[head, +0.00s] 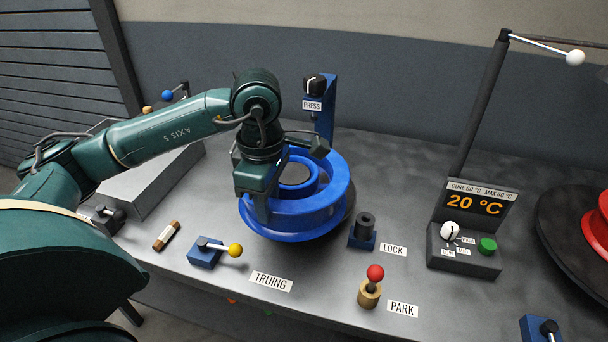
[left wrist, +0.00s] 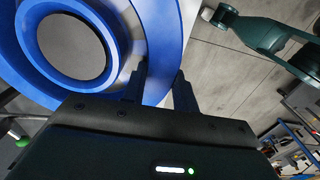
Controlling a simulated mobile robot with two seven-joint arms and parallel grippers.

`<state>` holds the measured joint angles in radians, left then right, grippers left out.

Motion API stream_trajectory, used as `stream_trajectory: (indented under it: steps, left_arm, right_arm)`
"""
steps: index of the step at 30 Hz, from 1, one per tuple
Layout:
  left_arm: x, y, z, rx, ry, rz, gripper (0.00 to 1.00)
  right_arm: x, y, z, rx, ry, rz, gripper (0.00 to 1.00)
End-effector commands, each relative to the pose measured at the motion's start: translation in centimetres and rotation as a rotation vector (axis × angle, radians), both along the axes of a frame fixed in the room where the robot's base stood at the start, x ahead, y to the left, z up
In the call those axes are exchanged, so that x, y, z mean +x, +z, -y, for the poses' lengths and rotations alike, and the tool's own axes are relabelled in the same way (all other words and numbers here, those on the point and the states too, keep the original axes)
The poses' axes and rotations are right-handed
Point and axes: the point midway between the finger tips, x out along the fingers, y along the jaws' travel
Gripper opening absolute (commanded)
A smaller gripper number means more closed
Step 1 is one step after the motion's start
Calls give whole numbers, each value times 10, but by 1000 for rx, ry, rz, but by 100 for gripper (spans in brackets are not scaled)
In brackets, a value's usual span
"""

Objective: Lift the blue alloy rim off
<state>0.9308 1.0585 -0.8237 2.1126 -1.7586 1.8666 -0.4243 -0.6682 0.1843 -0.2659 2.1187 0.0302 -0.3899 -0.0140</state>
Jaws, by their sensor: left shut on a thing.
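The blue alloy rim (head: 310,212) sits over a dark round support on the grey bench in the head view. It is a blue ring with an inner blue hub around a dark centre. My left gripper (head: 262,208) comes down over the rim's left side and is shut on its wall. In the left wrist view the rim (left wrist: 85,85) fills the upper left, and the fingers of my left gripper (left wrist: 160,85) straddle its outer edge. I cannot tell whether the rim is clear of its support. My right gripper is not in view in the head view.
A blue post marked PRESS (head: 327,110) stands behind the rim. The LOCK block (head: 363,232), yellow-knobbed TRUING lever (head: 220,250) and red-knobbed PARK lever (head: 371,285) stand in front. A 20 °C display unit (head: 470,225) and a red wheel (head: 598,225) are at right.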

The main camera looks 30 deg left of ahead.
Motion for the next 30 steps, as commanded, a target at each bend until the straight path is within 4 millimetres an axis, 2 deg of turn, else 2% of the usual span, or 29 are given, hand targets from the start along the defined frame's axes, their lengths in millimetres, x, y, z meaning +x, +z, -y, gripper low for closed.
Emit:
stream_trajectory:
  steps: [30]
  left_arm:
    - [-41,37,10,-1,1,6,0]
  right_arm:
    - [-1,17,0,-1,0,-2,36]
